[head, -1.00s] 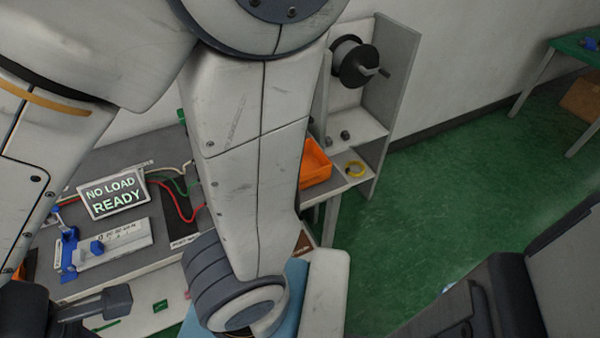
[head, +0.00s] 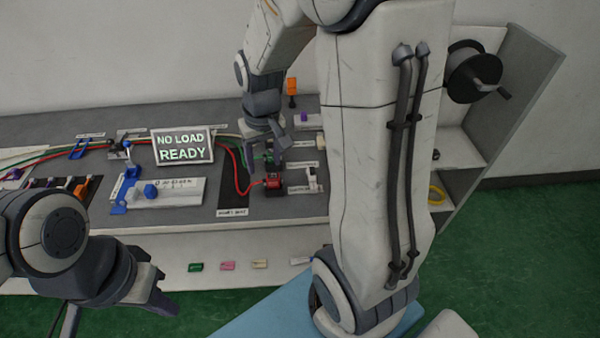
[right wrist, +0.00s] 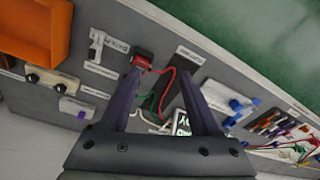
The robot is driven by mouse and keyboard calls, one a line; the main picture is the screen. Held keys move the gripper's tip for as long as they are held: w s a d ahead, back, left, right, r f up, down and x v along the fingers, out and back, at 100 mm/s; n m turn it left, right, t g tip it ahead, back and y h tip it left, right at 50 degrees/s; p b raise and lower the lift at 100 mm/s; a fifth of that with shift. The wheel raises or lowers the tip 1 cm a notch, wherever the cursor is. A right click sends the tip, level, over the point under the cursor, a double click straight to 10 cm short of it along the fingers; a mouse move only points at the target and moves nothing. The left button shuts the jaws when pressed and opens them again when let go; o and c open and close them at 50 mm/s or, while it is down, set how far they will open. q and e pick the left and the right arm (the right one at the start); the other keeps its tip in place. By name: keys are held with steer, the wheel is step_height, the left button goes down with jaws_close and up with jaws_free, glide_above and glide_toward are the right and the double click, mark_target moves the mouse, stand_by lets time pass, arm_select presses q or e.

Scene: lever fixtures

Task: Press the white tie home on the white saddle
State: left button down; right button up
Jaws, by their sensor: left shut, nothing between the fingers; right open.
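A small white piece with dark parts (head: 120,150) sits on the wires at the back left in the head view; it may be the white tie on its saddle, but it is too small to tell tie from saddle or how it is seated. My right gripper (head: 267,155) is open and empty, pointing down over the bench by the green and red blocks, well right of that piece. Its two fingers spread wide in the right wrist view (right wrist: 161,80). My left gripper (head: 165,303) is shut and empty in front of the bench, at the lower left.
A red block (head: 272,183) with a red wire lies close to my right gripper. A white lever fixture (head: 312,180) stands to its right. The sign (head: 183,147) reads "NO LOAD READY". A blue-handled slide fixture (head: 150,191) is in front of it. An orange bin (right wrist: 35,30) shows upper left.

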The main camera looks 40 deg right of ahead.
steer(key=d+f+m+b, duration=0.1)
steer(key=d+f+m, duration=0.1)
steer(key=d+f, duration=0.35)
steer(key=d+f+m+b, duration=0.2)
steer(key=d, duration=0.7)
glide_above(312, 172)
steer(key=s, duration=0.1)
steer(key=shift+h, duration=0.4)
steer(key=f, duration=0.2)
steer(key=a+f, duration=0.1)
steer(key=f, duration=0.1)
steer(key=shift+s, duration=0.15)
steer(key=shift+w+d+f+p, duration=0.15)
steer(key=shift+w+f+p, duration=0.05)
steer(key=shift+f, duration=0.75)
steer(key=shift+w+d+f+p, duration=0.15)
steer(key=shift+w+d+f, duration=0.1)
steer(key=shift+f, duration=0.75)
steer(key=shift+w+d+f+p, duration=0.1)
steer(key=shift+w+f+p, duration=0.1)
steer(key=shift+f, duration=0.75)
arm_select(q)
step_height(312, 172, down, 3)
steer(key=shift+f, duration=0.1)
arm_select(e)
jaws_close()
